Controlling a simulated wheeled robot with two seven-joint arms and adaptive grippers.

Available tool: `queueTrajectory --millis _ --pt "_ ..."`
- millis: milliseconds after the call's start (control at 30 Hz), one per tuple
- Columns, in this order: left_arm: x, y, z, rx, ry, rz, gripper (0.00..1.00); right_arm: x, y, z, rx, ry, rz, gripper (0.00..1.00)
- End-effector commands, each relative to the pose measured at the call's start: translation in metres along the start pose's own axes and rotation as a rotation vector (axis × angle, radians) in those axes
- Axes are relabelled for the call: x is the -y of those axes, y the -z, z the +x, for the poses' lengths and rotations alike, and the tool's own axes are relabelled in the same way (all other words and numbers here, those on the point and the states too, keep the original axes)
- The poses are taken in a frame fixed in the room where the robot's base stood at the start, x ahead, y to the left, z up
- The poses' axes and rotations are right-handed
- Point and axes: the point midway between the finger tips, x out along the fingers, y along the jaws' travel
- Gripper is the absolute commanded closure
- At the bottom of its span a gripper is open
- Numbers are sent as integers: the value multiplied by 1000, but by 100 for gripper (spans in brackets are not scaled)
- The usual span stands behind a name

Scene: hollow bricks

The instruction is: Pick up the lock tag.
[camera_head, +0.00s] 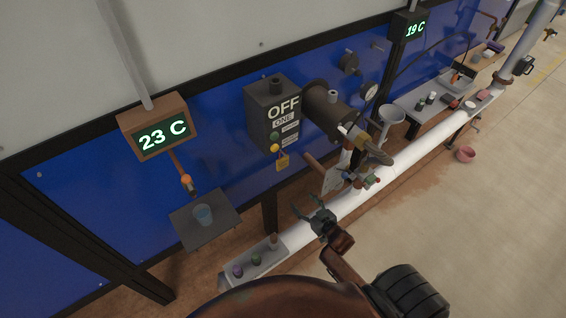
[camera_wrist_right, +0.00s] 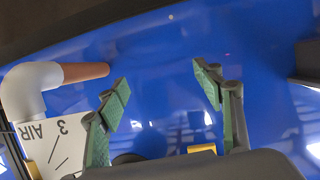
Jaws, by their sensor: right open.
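My left gripper is not in view.
A white plate marked AIR 3 (camera_wrist_right: 55,142) and a pipe elbow (camera_wrist_right: 30,88) are beside the gripper. A long white pipe (camera_head: 425,157) runs past it. A grey tray (camera_head: 262,265) holds small items.

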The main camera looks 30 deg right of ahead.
Motion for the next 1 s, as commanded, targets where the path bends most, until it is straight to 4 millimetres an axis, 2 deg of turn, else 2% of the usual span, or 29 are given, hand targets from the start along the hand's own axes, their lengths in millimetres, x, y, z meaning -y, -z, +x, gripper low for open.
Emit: queueTrajectory --millis 33,100,200,300,467,1000 --pt "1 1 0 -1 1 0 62 2 45 -2 -76 15 1 39" --pt "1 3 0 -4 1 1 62 6 97 -8 -164 34 4 39" --pt "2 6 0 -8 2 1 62 13 152 -19 -259 62 8 39" --pt "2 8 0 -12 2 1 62 18 185 -27 -315 80 9 39" --pt "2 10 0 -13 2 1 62 21 204 -22 -343 90 10 39" --pt "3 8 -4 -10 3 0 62 34 222 38 -340 88 8 39"
